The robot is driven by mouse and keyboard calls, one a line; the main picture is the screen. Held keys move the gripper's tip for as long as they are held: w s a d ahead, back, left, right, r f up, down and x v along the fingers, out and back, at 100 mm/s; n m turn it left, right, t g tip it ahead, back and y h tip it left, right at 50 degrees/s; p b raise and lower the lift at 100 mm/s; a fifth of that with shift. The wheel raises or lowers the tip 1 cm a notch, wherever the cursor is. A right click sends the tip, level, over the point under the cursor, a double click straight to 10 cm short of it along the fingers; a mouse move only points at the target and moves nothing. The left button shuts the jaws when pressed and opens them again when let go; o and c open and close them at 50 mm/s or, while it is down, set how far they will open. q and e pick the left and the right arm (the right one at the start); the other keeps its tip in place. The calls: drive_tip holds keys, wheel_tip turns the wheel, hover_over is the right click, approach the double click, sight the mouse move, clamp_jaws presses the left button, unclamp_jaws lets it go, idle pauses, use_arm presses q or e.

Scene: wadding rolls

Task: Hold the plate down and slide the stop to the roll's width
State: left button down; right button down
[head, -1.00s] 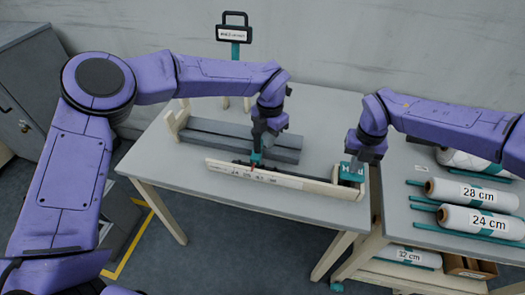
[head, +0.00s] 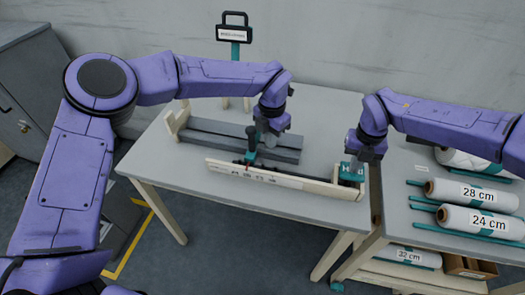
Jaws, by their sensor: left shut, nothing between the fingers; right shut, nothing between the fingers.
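The teal stop (head: 250,157) with its upright dark knob stands behind the pale front board (head: 265,177), which carries a printed scale, left of its middle. My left gripper (head: 270,137) is shut and empty, just right of the knob over the grey rails; I cannot tell if it touches the knob. The teal plate (head: 347,176) with white lettering is at the board's right end. My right gripper (head: 354,161) is shut with its tips down at the plate, hiding part of it; contact looks likely. No roll is on the rails.
Two grey rails (head: 230,139) run behind the board on the grey table (head: 165,165). Rolls marked 28 cm (head: 472,192) and 24 cm (head: 478,221) lie on the right-hand table, a 32 cm roll (head: 408,256) below. A sign (head: 234,34) stands behind.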

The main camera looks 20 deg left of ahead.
drive_tip(key=shift+s+f, duration=0.1)
use_arm(q)
drive_tip(key=shift+d, duration=0.35)
use_arm(e)
wheel_tip(320, 180, up, 8)
idle(1.1)
